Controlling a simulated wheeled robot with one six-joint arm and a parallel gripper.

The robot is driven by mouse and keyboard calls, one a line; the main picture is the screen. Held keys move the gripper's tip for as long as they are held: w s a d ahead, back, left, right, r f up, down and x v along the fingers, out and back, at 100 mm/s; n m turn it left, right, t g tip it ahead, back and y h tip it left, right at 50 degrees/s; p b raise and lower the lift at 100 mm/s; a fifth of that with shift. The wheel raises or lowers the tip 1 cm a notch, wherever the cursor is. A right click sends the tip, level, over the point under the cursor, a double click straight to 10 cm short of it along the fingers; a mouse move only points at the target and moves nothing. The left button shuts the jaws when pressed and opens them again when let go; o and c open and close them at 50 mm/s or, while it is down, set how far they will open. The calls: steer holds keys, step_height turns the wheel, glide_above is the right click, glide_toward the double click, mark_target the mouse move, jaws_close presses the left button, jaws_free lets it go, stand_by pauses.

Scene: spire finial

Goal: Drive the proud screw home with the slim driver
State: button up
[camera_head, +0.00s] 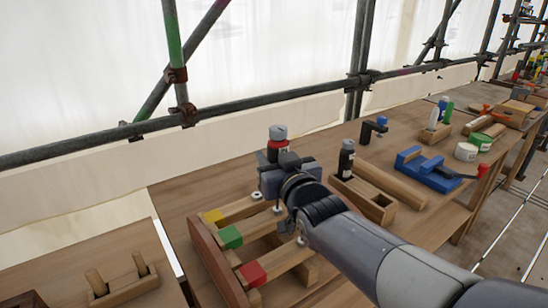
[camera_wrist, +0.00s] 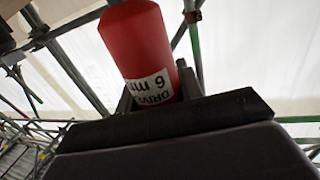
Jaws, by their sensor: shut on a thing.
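My gripper (camera_head: 280,170) is shut on a red driver (camera_head: 277,146) with a grey cap, held roughly upright above the wooden bars. In the wrist view the driver's red handle (camera_wrist: 140,40) stands between the fingers (camera_wrist: 157,92); its white label reads in part "DRIVE" and "6 m". Three bars have yellow (camera_head: 213,216), green (camera_head: 231,237) and red (camera_head: 253,273) ends. A pale round fitting (camera_head: 257,195) sits on the yellow-ended bar. Small metal parts show near the green and red bars, partly hidden by my arm. I cannot tell which screw is proud, or whether the driver tip touches one.
A black-handled tool (camera_head: 347,158) stands in a wooden rack (camera_head: 382,211) right of my gripper. A peg block (camera_head: 124,283) is at lower left. Scaffold poles (camera_head: 250,110) run behind the bench.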

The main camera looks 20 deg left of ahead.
mark_target(275, 127)
steer(key=shift+r+p, duration=1.95)
steer(key=shift+r, duration=1.6)
steer(key=shift+f, duration=0.1)
